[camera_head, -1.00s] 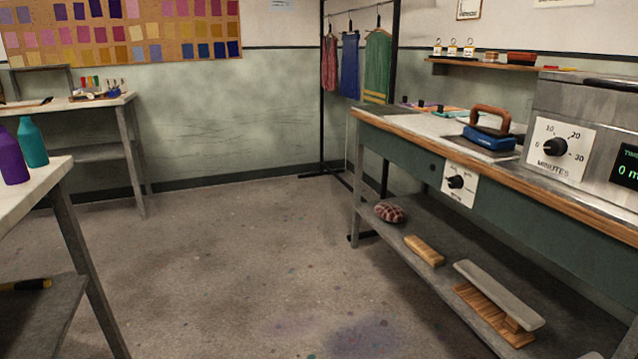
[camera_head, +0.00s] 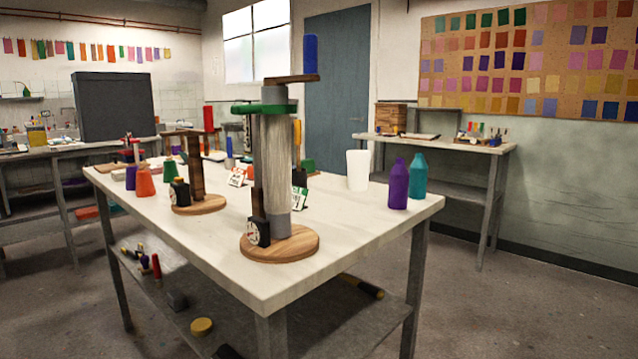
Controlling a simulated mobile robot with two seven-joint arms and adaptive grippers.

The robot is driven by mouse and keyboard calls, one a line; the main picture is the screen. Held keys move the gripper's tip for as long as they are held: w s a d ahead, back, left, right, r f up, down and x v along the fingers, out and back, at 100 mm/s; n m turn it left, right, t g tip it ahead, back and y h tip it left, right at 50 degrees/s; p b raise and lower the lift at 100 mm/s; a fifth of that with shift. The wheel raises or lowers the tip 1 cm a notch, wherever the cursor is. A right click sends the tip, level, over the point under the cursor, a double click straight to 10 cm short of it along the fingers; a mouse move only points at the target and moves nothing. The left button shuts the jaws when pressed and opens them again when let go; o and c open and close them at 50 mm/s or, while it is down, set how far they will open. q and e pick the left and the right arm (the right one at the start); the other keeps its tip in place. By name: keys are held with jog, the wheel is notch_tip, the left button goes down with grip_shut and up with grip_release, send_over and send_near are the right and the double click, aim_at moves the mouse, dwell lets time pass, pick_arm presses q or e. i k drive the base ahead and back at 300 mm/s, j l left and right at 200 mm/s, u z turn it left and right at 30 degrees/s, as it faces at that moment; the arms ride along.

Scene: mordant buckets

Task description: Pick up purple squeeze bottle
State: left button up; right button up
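The purple squeeze bottle (camera_head: 398,184) stands upright near the right end of the white-topped table (camera_head: 262,285). A teal bottle (camera_head: 418,176) stands just behind it to the right, very close; I cannot tell whether they touch. A white cup-like container (camera_head: 358,170) stands to the left of the purple bottle. The purple bottle is in plain view from the front. Neither of my grippers shows in the head view.
A tall grey cylinder stand on a round wooden base (camera_head: 280,243) is at the table's near middle. Floor (camera_head: 500,310) is clear to the table's right.

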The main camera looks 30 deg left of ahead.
aim_at(399, 177)
jog(key=i+l+u, duration=0.15)
jog(key=u, duration=0.3)
jog(key=i+l+u, duration=0.15)
jog(key=u, duration=0.35)
jog(key=i+l+u, duration=0.1)
jog(key=l+u, duration=0.2)
jog(key=u, duration=0.15)
